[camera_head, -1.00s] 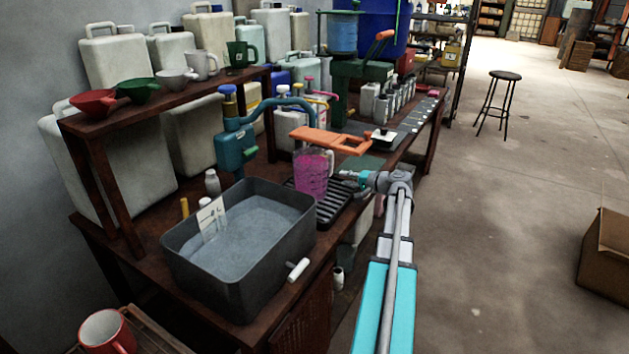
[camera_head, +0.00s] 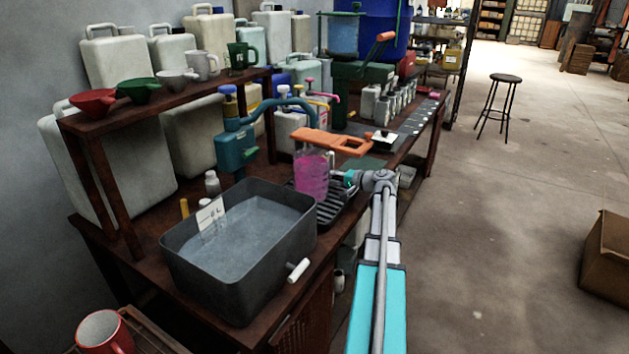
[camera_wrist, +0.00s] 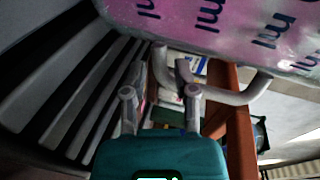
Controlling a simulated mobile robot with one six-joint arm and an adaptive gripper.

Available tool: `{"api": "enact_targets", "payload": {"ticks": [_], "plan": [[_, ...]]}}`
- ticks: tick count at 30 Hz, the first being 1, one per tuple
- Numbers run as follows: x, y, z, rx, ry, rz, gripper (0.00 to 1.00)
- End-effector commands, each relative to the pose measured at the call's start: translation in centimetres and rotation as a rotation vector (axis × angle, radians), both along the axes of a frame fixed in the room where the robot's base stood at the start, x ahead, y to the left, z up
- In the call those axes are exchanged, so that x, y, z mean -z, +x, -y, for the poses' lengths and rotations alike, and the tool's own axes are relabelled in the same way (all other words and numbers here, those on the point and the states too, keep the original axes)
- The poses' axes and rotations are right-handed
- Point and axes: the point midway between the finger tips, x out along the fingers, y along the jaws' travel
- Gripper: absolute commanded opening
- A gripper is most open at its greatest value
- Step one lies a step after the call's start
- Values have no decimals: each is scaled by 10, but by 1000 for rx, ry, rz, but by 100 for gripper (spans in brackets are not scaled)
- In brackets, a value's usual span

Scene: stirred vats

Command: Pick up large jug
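A clear jug with pink contents (camera_head: 311,176) stands upright on a dark slatted drip rack (camera_head: 331,212), beside the grey basin. In the wrist view the jug (camera_wrist: 225,22) fills the top, with "ml" marks on its wall. Its pale handle (camera_wrist: 250,92) loops down toward my gripper. My gripper (camera_head: 350,180) is at the right of the jug, on the handle side. In the wrist view its two fingers (camera_wrist: 160,94) are spread apart. The handle is just ahead of them, and I see no clear grip on it.
The grey basin of liquid (camera_head: 240,240) stands left of the rack, with a white tap handle on its front. Canisters and cups crowd the back shelf (camera_head: 180,92). The floor to the right is open, with a stool (camera_head: 505,77).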

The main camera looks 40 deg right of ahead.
Motion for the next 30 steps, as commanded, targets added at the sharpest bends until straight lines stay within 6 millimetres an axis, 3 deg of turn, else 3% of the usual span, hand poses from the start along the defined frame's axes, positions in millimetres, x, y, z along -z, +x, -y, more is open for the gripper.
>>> {"api": "enact_targets", "payload": {"ticks": [6, 23, 30], "plan": [[5, 17, -3, 0, 0, 0, 37], [4, 17, -3, 1, 0, 0, 37], [4, 17, -2, 1, 0, 0, 0]]}}
